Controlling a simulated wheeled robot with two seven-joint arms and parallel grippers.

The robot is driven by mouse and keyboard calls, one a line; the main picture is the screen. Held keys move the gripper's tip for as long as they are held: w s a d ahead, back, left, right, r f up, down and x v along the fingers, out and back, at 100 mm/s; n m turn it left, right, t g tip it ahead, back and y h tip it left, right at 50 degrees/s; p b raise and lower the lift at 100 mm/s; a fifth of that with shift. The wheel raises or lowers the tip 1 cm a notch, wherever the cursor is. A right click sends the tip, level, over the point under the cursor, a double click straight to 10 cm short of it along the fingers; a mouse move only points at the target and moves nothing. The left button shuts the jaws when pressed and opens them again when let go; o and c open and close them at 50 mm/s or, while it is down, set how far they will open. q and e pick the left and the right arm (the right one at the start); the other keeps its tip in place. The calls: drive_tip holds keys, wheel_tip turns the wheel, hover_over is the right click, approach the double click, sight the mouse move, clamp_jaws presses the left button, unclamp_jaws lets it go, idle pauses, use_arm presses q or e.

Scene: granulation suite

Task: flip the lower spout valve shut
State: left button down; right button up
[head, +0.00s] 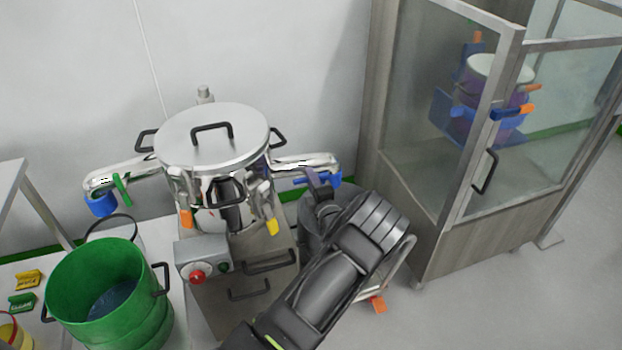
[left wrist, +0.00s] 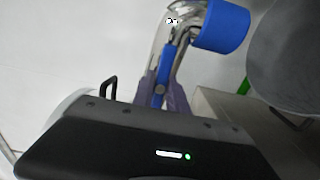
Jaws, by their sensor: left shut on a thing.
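The steel vessel (head: 215,150) has a curved spout on each side. The right spout (head: 295,161) ends in a blue collar, which shows in the left wrist view (left wrist: 222,26). Its blue valve lever (left wrist: 166,62) runs roughly along the pipe in that view. My left gripper (head: 318,182) is at this spout, and its purple-grey fingers (left wrist: 161,94) are shut on the blue lever. In the head view the gripper and wrist partly hide the lever and spout end. The left spout (head: 115,173) has a blue end and a green lever (head: 121,189). My right gripper is not in view.
A green drum (head: 75,285) stands at the lower left. A control box (head: 203,262) with a red button is on the vessel's front. A grey drum (head: 312,235) is under the right spout, partly behind my arm. A glazed cabinet (head: 425,215) stands at right, with floor between.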

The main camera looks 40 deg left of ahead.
use_arm(q)
drive_tip(key=shift+f, duration=0.1)
idle(0.4)
drive_tip(key=shift+f+m+b, duration=0.1)
drive_tip(key=shift+m+b, duration=0.4)
drive_tip(key=shift+b, duration=0.25)
drive_tip(key=m+b, duration=0.2)
drive_tip(key=b, duration=0.1)
drive_tip(key=shift+m, duration=0.4)
drive_tip(key=shift+m+b, duration=0.65)
drive_tip(key=shift+m, duration=0.25)
drive_tip(key=m+b, duration=0.1)
drive_tip(key=m, duration=0.1)
drive_tip(key=shift+m, duration=0.4)
drive_tip(key=m+b, duration=0.1)
drive_tip(key=m, duration=0.3)
drive_tip(key=shift+b, duration=0.4)
drive_tip(key=m, duration=0.5)
drive_tip(key=shift+m, duration=0.3)
